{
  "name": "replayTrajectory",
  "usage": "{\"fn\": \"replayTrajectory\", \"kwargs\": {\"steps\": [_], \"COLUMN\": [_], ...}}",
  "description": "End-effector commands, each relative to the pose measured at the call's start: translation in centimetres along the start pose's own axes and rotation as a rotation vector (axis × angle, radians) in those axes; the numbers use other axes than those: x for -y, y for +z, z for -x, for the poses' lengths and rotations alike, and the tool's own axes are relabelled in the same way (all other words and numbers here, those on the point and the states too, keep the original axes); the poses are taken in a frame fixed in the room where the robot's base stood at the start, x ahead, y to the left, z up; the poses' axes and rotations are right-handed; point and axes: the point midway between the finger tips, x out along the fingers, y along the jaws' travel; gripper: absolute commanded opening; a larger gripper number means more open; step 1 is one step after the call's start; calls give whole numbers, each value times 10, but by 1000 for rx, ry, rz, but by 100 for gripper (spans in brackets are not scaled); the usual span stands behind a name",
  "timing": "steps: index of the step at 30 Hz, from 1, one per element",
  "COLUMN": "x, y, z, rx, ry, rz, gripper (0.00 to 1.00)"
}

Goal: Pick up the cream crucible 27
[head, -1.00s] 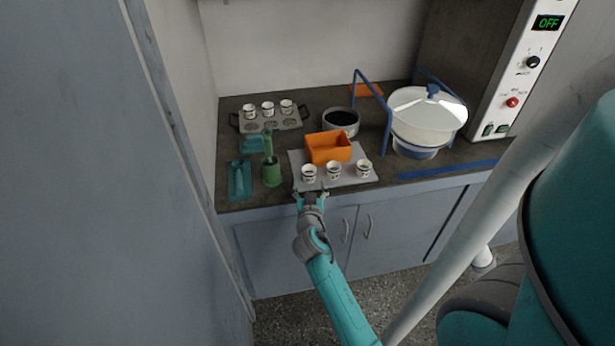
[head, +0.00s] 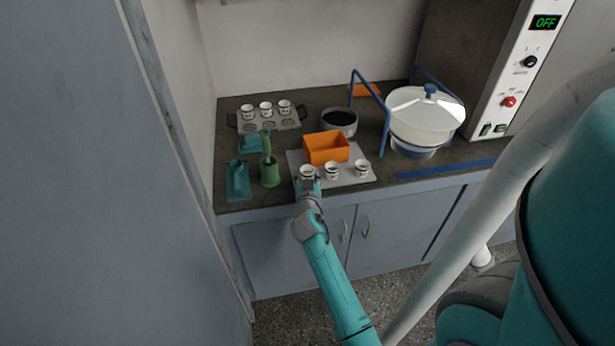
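Three cream crucibles with dark markings stand in a row on a light grey mat (head: 364,179): a left one (head: 307,172), a middle one (head: 331,170) and a right one (head: 362,168). Three more cream crucibles stand at the back of a grey rack (head: 288,123): left (head: 247,111), middle (head: 266,109) and right (head: 285,107). The numbers are too small to read, so I cannot tell which is 27. My gripper (head: 308,184) is at the front of the left mat crucible, its fingers near the lower sides. Whether they touch or grip it is unclear.
An orange box (head: 326,148) stands close behind the mat crucibles. A green holder with a brush (head: 269,172) and a teal tray (head: 238,181) stand to the left. A dark-filled pan (head: 339,122) and the blue-framed shaker with its white bowl (head: 427,117) are behind and right.

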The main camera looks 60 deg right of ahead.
Motion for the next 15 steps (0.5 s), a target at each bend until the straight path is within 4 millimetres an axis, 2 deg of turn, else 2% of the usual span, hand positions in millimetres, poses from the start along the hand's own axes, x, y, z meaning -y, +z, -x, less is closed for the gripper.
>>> {"fn": "replayTrajectory", "kwargs": {"steps": [1, 3, 11, 15], "x": [0, 0, 0, 0], "y": [0, 0, -1, -13], "z": [0, 0, 0, 2], "rx": [0, 0, -1, -3], "ry": [0, 0, 0, 0], "rz": [0, 0, 0, -2], "gripper": [24, 8, 8, 8]}}
